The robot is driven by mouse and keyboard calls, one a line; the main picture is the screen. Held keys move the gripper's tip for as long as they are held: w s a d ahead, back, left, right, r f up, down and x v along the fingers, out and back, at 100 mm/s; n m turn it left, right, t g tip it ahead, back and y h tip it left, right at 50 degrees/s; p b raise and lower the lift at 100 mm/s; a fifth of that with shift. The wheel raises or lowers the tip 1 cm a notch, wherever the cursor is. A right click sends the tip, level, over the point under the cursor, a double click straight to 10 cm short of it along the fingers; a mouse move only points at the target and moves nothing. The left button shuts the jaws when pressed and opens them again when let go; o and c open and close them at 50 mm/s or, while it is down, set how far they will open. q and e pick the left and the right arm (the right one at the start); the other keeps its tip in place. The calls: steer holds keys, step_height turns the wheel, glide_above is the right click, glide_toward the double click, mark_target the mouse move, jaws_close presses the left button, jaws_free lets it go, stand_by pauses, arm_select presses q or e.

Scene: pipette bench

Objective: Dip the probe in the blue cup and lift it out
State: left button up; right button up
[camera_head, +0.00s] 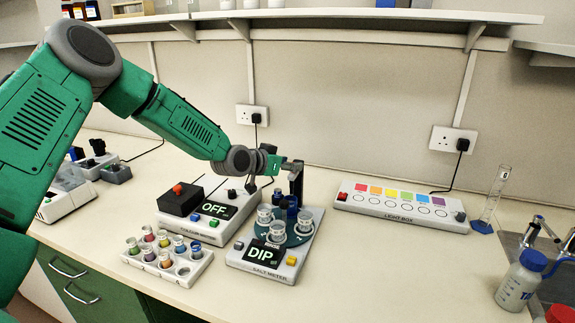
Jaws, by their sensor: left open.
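The salt meter (240,257) stands on the bench with its small screen reading "DIP". On its round teal turntable (284,241) are clear cups, one of them at the front (278,232). A dark blue cup (291,205) shows at the back of the turntable, partly hidden. A dark upright post (297,182) rises behind the cups; I cannot clearly tell the probe apart from it. My left gripper (289,166) is open beside the top of this post; its fingertips are small, and I cannot tell whether they touch it. My right gripper is not in view.
A colour meter (185,224) reading "OFF" stands left of the salt meter, with a rack of coloured vials (184,280) in front. A light box (400,217), measuring cylinder (492,205) and wash bottle (517,283) are to the right. The bench front right of centre is clear.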

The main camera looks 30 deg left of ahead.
arm_select(q)
steer(key=v, duration=1.2)
steer(key=shift+f, duration=0.1)
